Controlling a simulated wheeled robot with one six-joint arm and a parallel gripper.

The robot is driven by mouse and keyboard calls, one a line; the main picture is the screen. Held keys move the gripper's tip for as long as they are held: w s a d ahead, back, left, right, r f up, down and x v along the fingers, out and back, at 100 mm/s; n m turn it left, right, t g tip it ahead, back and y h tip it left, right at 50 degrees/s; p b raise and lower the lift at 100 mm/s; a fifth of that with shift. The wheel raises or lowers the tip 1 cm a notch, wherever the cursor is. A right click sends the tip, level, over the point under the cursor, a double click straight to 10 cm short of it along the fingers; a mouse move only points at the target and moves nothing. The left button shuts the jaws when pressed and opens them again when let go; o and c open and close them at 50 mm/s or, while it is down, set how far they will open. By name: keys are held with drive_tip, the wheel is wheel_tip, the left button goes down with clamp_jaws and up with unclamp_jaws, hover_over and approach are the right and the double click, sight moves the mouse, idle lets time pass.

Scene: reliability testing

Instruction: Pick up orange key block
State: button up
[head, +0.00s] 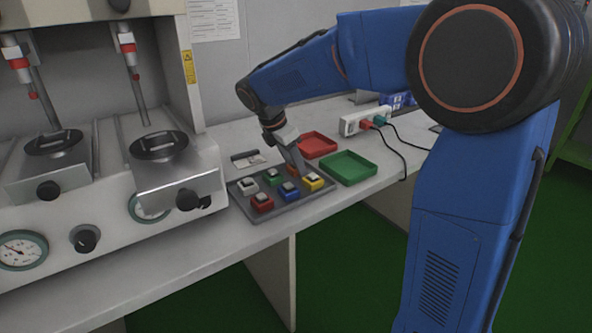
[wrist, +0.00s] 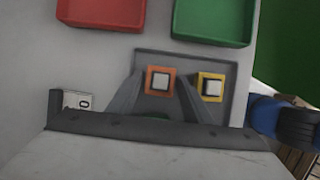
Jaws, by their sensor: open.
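The orange key block (wrist: 160,94), a square block with a pale key on top, sits on the grey tray (head: 285,205) at its back side. In the head view the orange block (head: 293,169) is mostly hidden behind my gripper. My gripper (wrist: 158,92) is open, with one finger on either side of the orange block in the wrist view. In the head view my gripper (head: 298,172) points down over the back of the tray. I cannot tell whether the fingers touch the block.
A yellow block (head: 313,182) stands close to the right of the orange one. Blue (head: 289,191), red (head: 262,203) and white (head: 248,186) blocks share the tray. Red (head: 317,145) and green (head: 348,168) bins lie behind. A testing machine (head: 150,165) stands left.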

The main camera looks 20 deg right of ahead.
drive_tip(key=c, duration=0.9)
drive_tip(key=shift+o, duration=0.2)
drive_tip(key=shift+r, duration=0.15)
